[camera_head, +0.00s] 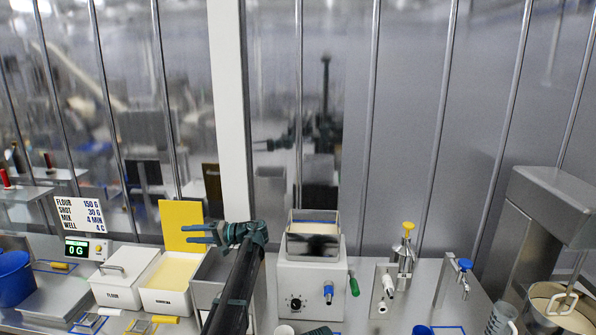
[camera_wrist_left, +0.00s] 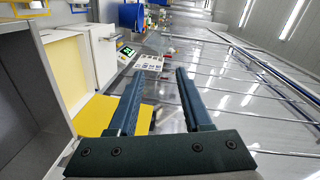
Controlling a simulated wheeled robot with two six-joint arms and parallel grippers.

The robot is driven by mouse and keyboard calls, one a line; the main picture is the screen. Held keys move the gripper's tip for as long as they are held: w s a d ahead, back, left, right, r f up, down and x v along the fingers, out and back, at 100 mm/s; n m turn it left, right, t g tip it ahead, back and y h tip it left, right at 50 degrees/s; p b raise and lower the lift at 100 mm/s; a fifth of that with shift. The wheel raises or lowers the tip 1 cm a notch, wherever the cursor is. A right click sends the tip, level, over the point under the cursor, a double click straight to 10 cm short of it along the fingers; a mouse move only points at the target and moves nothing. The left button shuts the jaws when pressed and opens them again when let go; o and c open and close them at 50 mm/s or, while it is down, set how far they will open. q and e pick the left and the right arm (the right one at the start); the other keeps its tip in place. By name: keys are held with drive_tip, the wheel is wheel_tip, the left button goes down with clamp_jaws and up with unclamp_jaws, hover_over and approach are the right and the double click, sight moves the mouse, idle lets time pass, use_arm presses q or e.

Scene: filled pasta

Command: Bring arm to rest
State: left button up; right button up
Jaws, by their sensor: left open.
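My left arm rises from the bottom edge in the head view. Its left gripper (camera_head: 188,234) is at the top of it, turned to point left, in front of the yellow board (camera_head: 181,222). In the left wrist view the two fingers of the left gripper (camera_wrist_left: 159,72) stand apart with nothing between them. The gripper appears raised above the counter, clear of the bins. A small dark teal part shows at the bottom edge of the head view; it may be my right gripper, but its jaws are hidden.
A flour bin (camera_head: 117,278) and an open semolina-coloured bin (camera_head: 168,280) stand left of my arm. A white machine with a knob (camera_head: 311,292) stands right of it. A scale display (camera_head: 88,249) and blue tub (camera_head: 14,279) are far left. A metal mixer (camera_head: 545,225) stands right.

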use_arm(q)
drive_tip(key=s+d+f+m+h+b, duration=0.1)
drive_tip(key=s+d+f+h+b, duration=0.2)
drive_tip(key=s+d+f, duration=0.6)
drive_tip(key=s+d+f+m+g+h+b, duration=0.1)
drive_tip(key=s+d+f+h+b, duration=0.3)
drive_tip(key=s, duration=1.5)
drive_tip(key=s+d+f+m+h+b, duration=0.3)
drive_tip(key=s+d+f+h, duration=0.5)
drive_tip(key=s+d+f, duration=0.7)
drive_tip(key=shift+d+f+g+h, duration=0.15)
drive_tip(key=shift+f+g+h, duration=0.15)
drive_tip(key=shift+f, duration=0.65)
